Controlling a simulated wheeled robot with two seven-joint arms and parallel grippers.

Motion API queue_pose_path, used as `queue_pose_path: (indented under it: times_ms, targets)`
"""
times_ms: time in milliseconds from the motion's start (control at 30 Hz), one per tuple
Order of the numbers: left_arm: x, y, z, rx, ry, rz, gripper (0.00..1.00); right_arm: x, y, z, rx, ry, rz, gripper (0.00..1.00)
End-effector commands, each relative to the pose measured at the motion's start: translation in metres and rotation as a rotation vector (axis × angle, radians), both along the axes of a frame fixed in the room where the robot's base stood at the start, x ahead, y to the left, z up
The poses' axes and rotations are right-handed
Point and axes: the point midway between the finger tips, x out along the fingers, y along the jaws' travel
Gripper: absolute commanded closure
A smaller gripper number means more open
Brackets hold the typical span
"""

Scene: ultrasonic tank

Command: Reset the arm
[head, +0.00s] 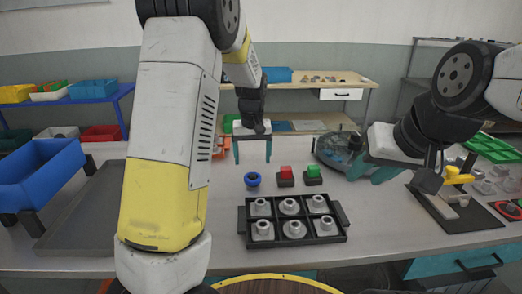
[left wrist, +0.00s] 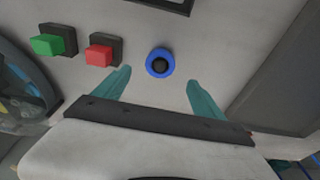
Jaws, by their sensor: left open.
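My left gripper (head: 253,160) hangs above the back of the workbench, its teal fingers pointing down, apart and empty. In the left wrist view its fingers (left wrist: 158,80) are also spread with nothing between them. A blue ring-shaped knob with a dark centre (head: 253,180) lies on the bench in front of it; in the left wrist view the knob (left wrist: 160,62) shows beyond the fingertips. My right gripper (head: 368,173) is at the right above the bench, tilted; its teal fingers look apart and empty.
A red button (head: 285,173) and a green button (head: 313,172) stand beside the knob. A black tray (head: 291,243) with several grey metal parts is in front. A round transparent-topped device (head: 335,150), a dark mat with a yellow-handled fixture (head: 455,180), and a blue bin (head: 40,180) stand around.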

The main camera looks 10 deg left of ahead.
Motion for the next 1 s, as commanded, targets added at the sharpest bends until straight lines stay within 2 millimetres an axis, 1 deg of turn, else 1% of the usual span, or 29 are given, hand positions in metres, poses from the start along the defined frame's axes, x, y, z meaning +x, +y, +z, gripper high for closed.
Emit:
queue_pose_path:
  times_ms: [67,133,267,300,367,400,467,500,567,600,667,700,800,900,1000]
  targets:
    - [-0.003,0.001,0.005,-0.01,-0.006,-0.001,0.2,0.0,0.0,0.0,0.0,0.0,0.0,0.64]
    - [-0.011,0.003,0.016,-0.029,-0.016,-0.003,0.2,0.0,0.0,0.0,0.0,0.0,0.0,0.64]
    - [-0.038,0.008,0.047,-0.089,-0.051,-0.022,0.2,0.0,0.0,0.0,0.0,0.0,0.0,0.64]
    - [-0.049,0.01,0.058,-0.109,-0.066,-0.032,0.2,0.0,0.0,0.0,0.0,0.0,0.0,0.64]
    - [-0.067,0.012,0.074,-0.135,-0.089,-0.047,0.2,0.0,0.0,0.0,0.0,0.0,0.0,0.64]
    - [-0.079,0.013,0.084,-0.15,-0.107,-0.06,0.2,0.0,0.0,0.0,0.0,0.0,0.0,0.64]
    - [-0.097,0.015,0.097,-0.17,-0.132,-0.078,0.2,0.0,0.0,0.0,0.0,0.0,0.0,0.64]
    - [-0.109,0.016,0.106,-0.18,-0.151,-0.091,0.2,0.0,0.0,0.0,0.0,0.0,0.0,0.64]
    - [-0.129,0.017,0.117,-0.192,-0.179,-0.11,0.2,0.0,0.0,0.0,0.0,0.0,0.0,0.64]
    - [-0.141,0.018,0.124,-0.199,-0.199,-0.123,0.2,0.0,0.0,0.0,0.0,0.0,0.0,0.64]
    - [-0.161,0.019,0.133,-0.204,-0.229,-0.142,0.2,0.0,0.0,0.0,0.0,0.0,0.0,0.64]
    - [-0.174,0.019,0.138,-0.205,-0.251,-0.157,0.2,0.0,0.0,0.0,0.0,0.0,0.0,0.64]
    - [-0.206,0.02,0.147,-0.198,-0.301,-0.19,0.2,0.0,0.0,0.0,0.0,0.0,0.0,0.64]
    - [-0.234,0.02,0.151,-0.182,-0.346,-0.219,0.2,0.0,0.0,0.0,0.0,0.0,0.0,0.64]
    - [-0.255,0.02,0.151,-0.162,-0.381,-0.242,0.2,0.0,0.0,0.0,0.0,0.0,0.0,0.64]
